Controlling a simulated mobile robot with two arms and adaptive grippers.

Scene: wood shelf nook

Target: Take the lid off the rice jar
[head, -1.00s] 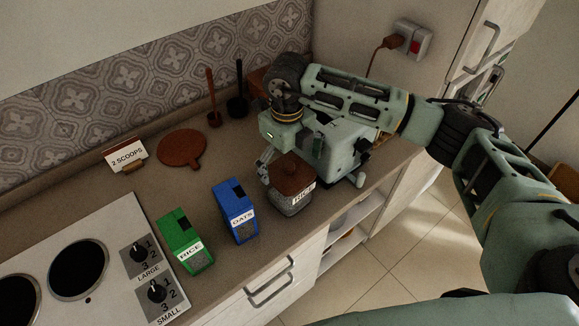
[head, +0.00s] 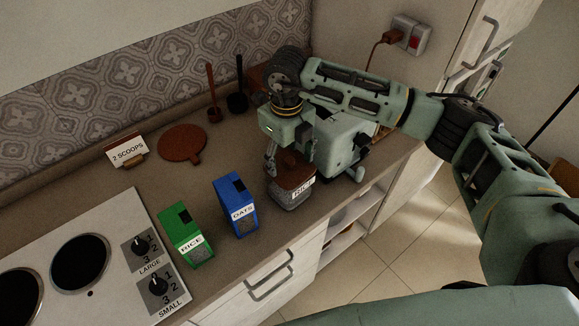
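The rice jar (head: 292,198) is a squat glass jar with a white label, standing on the counter near its front edge. Its brown lid (head: 296,181) sits on top, partly hidden by my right gripper. My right gripper (head: 289,160) points down from above the jar, with its fingers on either side of the lid's top. I cannot tell whether they press on the lid. My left gripper is out of view.
A blue OATS box (head: 235,205) and a green RICE box (head: 186,235) stand left of the jar. A pale appliance (head: 340,145) stands close on its right. A stove (head: 110,285), a round brown board (head: 182,143) and a "2 SCOOPS" sign (head: 127,151) are farther left.

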